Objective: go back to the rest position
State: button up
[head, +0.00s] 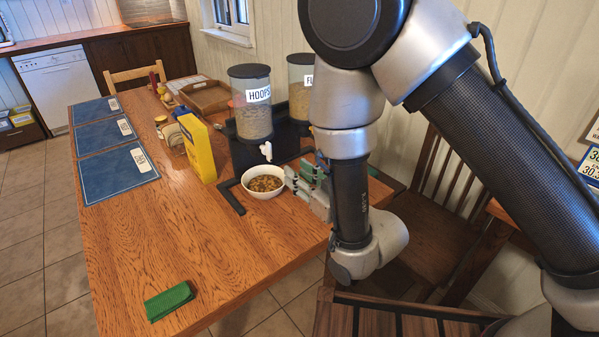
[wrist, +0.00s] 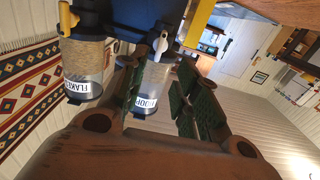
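My gripper (head: 304,178) is at the table's right side, beside a white bowl of cereal (head: 264,194) and in front of the cereal dispensers. In the wrist view its two green-padded fingers (wrist: 158,85) stand apart with nothing held between them. The bowl sits on the table near a black L-shaped bracket (head: 229,196); in the head view the fingers overlap or nearly meet its right rim, and I cannot tell if they touch it.
The HOOPS dispenser (head: 251,103) and the FLAKES dispenser (head: 300,88) stand behind my gripper. A yellow box (head: 198,148), blue mats (head: 116,172) and a wooden tray (head: 207,97) are farther left. A green folded item (head: 170,301) lies near the front edge. A chair (head: 432,215) stands right.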

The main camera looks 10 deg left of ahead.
jog(key=w+d+r+m+h, duration=0.4)
jog(key=w+d+r+h, duration=0.3)
jog(key=w+d, duration=0.6)
jog(key=s+d+r+m+g+h, duration=0.1)
jog(key=s+d+r, duration=0.15)
jog(key=d, duration=0.55)
jog(key=s+d+r+m+g+h, duration=0.15)
jog(key=d+r, duration=0.25)
jog(key=d, duration=0.4)
jog(key=s+d+r+m+g+h, duration=0.1)
jog(key=s+d+r+g+h, duration=0.1)
jog(key=s+d, duration=0.7)
jog(key=s+d+r+m+g+h, duration=0.2)
jog(key=s+d, duration=0.7)
jog(key=s, duration=0.5)
jog(key=shift+s+d+r+g, duration=0.4)
jog(key=shift+r+g, duration=0.15)
jog(key=shift+r, duration=0.25)
